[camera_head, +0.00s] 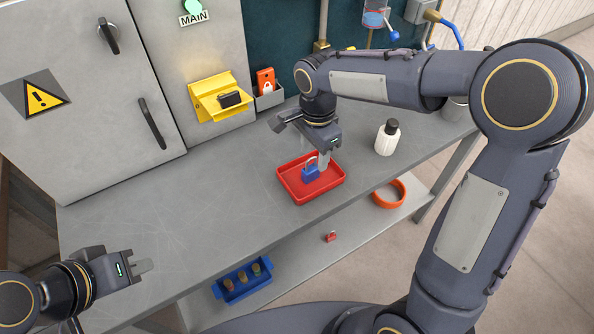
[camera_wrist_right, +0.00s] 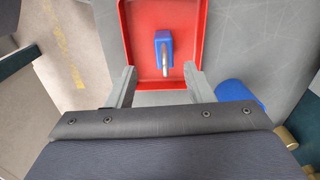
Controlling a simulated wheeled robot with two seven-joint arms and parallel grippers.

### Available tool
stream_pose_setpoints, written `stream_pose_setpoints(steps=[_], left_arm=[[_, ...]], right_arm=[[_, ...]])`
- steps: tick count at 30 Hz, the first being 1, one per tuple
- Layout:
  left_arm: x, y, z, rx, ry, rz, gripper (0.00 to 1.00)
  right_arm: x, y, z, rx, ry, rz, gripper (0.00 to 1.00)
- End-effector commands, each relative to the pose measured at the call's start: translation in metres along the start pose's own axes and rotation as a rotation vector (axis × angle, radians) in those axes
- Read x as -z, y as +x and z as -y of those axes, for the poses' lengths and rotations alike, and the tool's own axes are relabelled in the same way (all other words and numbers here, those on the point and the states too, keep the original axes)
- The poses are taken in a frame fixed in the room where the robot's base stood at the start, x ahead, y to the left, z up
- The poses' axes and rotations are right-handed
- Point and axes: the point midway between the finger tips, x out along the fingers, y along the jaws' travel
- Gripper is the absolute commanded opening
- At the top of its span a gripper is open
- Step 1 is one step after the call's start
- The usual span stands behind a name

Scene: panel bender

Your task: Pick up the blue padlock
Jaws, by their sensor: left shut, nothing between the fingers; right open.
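The blue padlock (camera_head: 311,173) with a silver shackle lies in the red tray (camera_head: 291,193) on the grey bench. It also shows in the right wrist view (camera_wrist_right: 163,46), with its shackle pointing toward my gripper. My right gripper (camera_head: 323,160) is open above the tray's back side, close to the padlock. In the right wrist view the fingers (camera_wrist_right: 158,84) stand apart on either side of the shackle's line, with nothing between them; contact with the padlock does not show. My left gripper (camera_head: 144,266) is shut and empty over the bench's front left part, far from the tray.
A white bottle with a black cap (camera_head: 387,138) stands right of the tray.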

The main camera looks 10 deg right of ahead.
Motion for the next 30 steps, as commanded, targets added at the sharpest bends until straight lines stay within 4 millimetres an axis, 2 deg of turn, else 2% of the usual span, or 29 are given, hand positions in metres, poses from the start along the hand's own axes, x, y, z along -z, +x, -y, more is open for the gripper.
stream_pose_setpoints(steps=[13,17,23,30], left_arm=[[0.005,-0.011,-0.005,0.000,0.000,0.000,0.00],[0.005,-0.011,-0.005,0.000,0.000,0.000,0.00],[0.005,-0.011,-0.005,0.000,0.000,0.000,0.00],[0.005,-0.011,-0.005,0.000,0.000,0.000,0.00]], right_arm=[[-0.004,0.059,0.006,-0.003,-0.002,0.002,0.47],[-0.005,0.067,0.006,0.000,-0.003,0.003,0.47],[-0.004,0.068,0.006,0.001,-0.003,0.002,0.47],[-0.004,0.067,0.006,0.001,-0.002,0.002,0.17]])
